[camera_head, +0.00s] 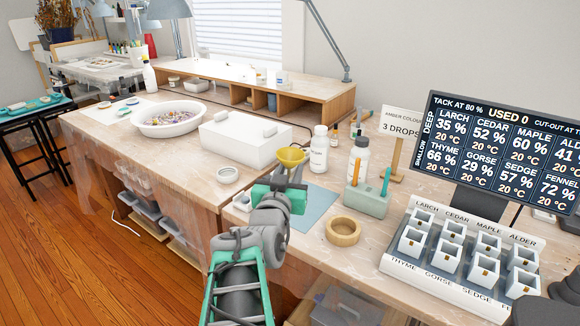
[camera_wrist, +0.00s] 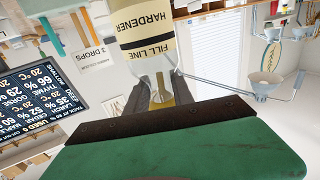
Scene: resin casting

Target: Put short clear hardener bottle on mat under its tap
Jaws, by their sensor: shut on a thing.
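The clear hardener bottle shows close up in the wrist view (camera_wrist: 145,35), which is upside down. It has a cream label and a fill line, and it looks upright. My gripper (camera_wrist: 165,92) is shut on the bottle near its neck, where something yellow shows between the fingers. In the head view my gripper (camera_head: 290,178) hides the bottle body. A yellow funnel-shaped piece (camera_head: 291,155) shows just above the fingers. A blue-grey mat (camera_head: 320,204) lies on the bench beyond and right of my gripper, partly hidden by it. I cannot make out a tap.
Two white bottles (camera_head: 319,150) (camera_head: 359,157) stand behind the mat. A green holder (camera_head: 366,201) with upright sticks is at its right, and a wooden ring (camera_head: 343,231) in front. A white box (camera_head: 245,138) stands left. A cup rack (camera_head: 445,270) and monitor (camera_head: 500,150) fill the right.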

